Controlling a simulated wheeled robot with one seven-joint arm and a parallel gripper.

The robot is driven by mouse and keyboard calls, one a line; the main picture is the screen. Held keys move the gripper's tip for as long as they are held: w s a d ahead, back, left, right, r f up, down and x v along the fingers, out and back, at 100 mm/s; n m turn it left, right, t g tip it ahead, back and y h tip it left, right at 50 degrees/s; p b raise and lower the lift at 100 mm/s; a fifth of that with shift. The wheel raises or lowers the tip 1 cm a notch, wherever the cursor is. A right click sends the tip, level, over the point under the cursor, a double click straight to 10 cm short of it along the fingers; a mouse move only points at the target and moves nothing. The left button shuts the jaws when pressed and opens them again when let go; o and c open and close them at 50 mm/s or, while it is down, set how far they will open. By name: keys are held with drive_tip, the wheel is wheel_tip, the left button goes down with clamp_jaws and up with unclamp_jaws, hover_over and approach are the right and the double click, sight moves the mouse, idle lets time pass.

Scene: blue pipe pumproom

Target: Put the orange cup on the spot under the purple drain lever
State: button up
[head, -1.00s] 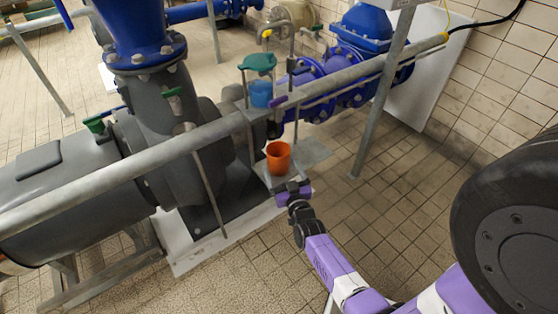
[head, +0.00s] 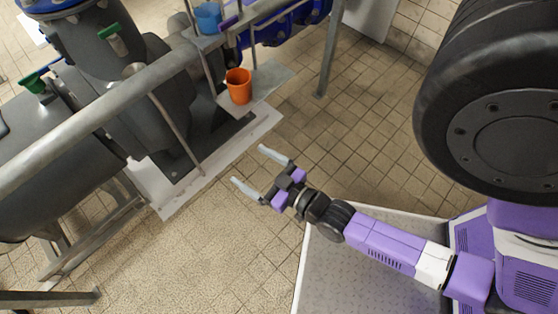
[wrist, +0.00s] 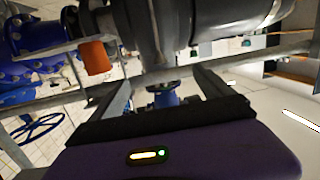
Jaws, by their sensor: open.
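The orange cup (head: 239,88) stands upright on a low grey plate (head: 272,80) beside the pump. It also shows at the upper left of the wrist view (wrist: 96,58). A small purple lever (head: 229,22) shows at the pipework above and slightly left of the cup in the head view. The spot under it cannot be told apart from the plate. My gripper (head: 254,168) is open and empty, its two pale fingers apart. It is in front of the cup, clear of it, over the floor edge of the pump base.
A blue cup (head: 208,17) sits on a higher shelf behind the rail. A long grey rail (head: 110,98) and its posts run between me and the pump (head: 150,95). Green levers (head: 110,32) stick up on the pump. Tiled floor (head: 370,140) to the right is clear.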

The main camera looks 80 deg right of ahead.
drive_tip(key=s+a+r+n+y, duration=0.4)
drive_tip(key=s+a+r+y, duration=0.3)
drive_tip(key=a+r, duration=0.5)
wheel_tip(320, 180, up, 3)
drive_tip(key=shift+s+r+n, duration=0.1)
drive_tip(key=shift+s+n, duration=0.2)
drive_tip(key=shift+s, duration=0.8)
drive_tip(key=shift+a, duration=0.1)
wheel_tip(320, 180, up, 10)
drive_tip(key=p, duration=1)
